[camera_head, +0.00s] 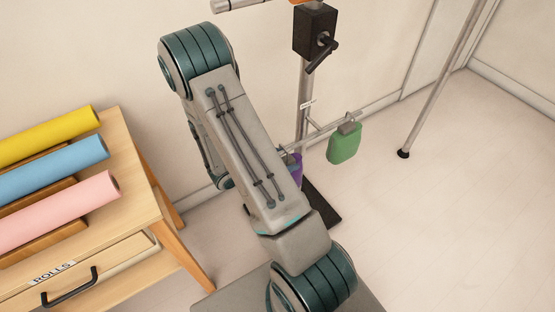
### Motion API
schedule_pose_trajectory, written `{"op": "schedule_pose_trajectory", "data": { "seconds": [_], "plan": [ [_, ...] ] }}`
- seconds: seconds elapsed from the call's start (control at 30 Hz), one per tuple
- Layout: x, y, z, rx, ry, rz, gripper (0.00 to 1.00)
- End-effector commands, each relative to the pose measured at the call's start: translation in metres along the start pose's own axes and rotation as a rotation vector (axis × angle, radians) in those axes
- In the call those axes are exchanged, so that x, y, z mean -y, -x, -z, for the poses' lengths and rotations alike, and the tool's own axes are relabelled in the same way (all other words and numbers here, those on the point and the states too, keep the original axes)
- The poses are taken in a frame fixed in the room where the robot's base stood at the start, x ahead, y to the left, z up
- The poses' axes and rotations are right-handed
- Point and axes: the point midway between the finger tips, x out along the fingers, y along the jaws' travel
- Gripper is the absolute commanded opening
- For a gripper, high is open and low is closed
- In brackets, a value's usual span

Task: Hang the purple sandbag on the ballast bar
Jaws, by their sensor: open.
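The purple sandbag (298,170) shows only as a narrow strip at the right edge of my arm, which hides most of it. It is close to the lower stand post and the near end of the ballast bar (377,107). I cannot tell whether it hangs on the bar or is apart from it. The bar is a thin grey rail low on the stand. A green sandbag (344,143) hangs from it by a grey clip. My gripper is hidden behind my arm, so its place relative to the purple sandbag does not show.
The stand post (303,95) carries a black clamp (315,30) with a handle. A dark base plate (322,205) lies on the floor. A wooden table (145,165) with yellow, blue and pink rolls and a drawer is at left. A tripod leg (440,80) stands at right. Floor at right is clear.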

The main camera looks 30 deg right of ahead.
Motion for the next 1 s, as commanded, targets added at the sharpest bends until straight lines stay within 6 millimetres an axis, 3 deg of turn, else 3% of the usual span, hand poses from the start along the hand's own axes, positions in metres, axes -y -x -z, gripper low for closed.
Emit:
{"op": "schedule_pose_trajectory", "data": {
  "seconds": [0.17, 0.6, 0.8, 1.0],
  "plan": [
    [-0.002, 0.022, -0.001, 0.0, -0.001, -0.006, 0.58],
    [-0.001, 0.116, -0.001, 0.002, -0.003, -0.005, 0.58],
    [-0.001, 0.135, -0.001, 0.004, -0.003, -0.002, 0.58],
    [-0.001, 0.138, -0.001, 0.005, -0.003, 0.0, 0.58]
  ]
}}
